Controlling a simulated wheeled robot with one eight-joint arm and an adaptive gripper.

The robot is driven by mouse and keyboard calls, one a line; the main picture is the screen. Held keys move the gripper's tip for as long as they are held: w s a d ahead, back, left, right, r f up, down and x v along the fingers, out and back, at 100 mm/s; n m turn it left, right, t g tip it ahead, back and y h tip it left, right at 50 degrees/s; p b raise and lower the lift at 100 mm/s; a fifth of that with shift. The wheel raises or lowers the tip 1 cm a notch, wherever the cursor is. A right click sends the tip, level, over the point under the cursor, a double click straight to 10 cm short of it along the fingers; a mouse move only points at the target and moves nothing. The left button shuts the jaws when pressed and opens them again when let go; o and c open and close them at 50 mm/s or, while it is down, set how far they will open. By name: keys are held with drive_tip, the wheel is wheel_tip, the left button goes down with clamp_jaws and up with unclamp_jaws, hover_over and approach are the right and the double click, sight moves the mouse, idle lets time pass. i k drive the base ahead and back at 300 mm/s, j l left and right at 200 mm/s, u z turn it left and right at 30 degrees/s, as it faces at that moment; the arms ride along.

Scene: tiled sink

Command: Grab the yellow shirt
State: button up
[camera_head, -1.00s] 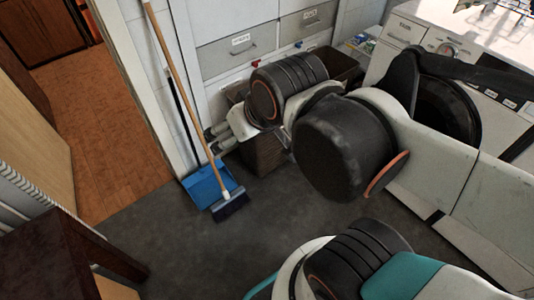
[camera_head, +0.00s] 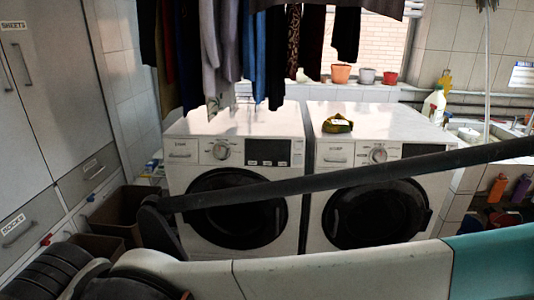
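A small crumpled yellow and dark green cloth (camera_head: 338,123) lies on the white top of the right-hand washing machine (camera_head: 388,122). It may be the yellow shirt; it is too small to be sure. Parts of my own arm cross the lower part of the view, in front of both machines and well short of the cloth in the picture. I cannot make out my gripper's fingers in this view.
A left-hand washing machine (camera_head: 232,122) stands beside the right one. Dark and coloured clothes (camera_head: 262,50) hang above them. Flower pots (camera_head: 341,74) stand on the windowsill, with a white bottle (camera_head: 434,105) and a sink (camera_head: 477,132) at right. Grey cabinets (camera_head: 45,110) line the left.

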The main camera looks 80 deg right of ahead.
sight(338, 122)
drive_tip(key=z, duration=3.3)
drive_tip(key=i+l, duration=1.1)
drive_tip(key=i, duration=0.2)
drive_tip(key=i+l, duration=0.55)
drive_tip(key=i, duration=0.15)
